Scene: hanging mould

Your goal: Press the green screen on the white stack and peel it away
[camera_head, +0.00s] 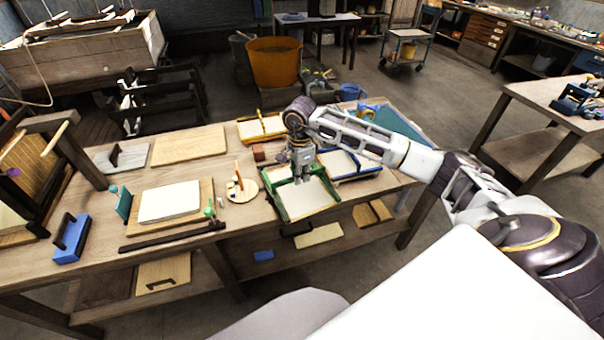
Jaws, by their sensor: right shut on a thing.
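The green-framed screen (327,207) with a pale face lies on the right half of the workbench, near its front edge. My right gripper (302,178) points down at the screen's far edge and is shut on it. My arm and wrist hide part of that edge, and I cannot tell whether the screen is lifted off the bench. The white stack (170,202) lies flat on a wooden board to the left, apart from the screen. My left gripper is not in view.
A green upright piece (123,204) stands left of the stack, and a green knob (209,211) is at its right. A round wooden disc (243,190) lies between stack and screen. Yellow (261,127) and blue (348,165) frames lie behind. A dark bar (172,236) lies in front.

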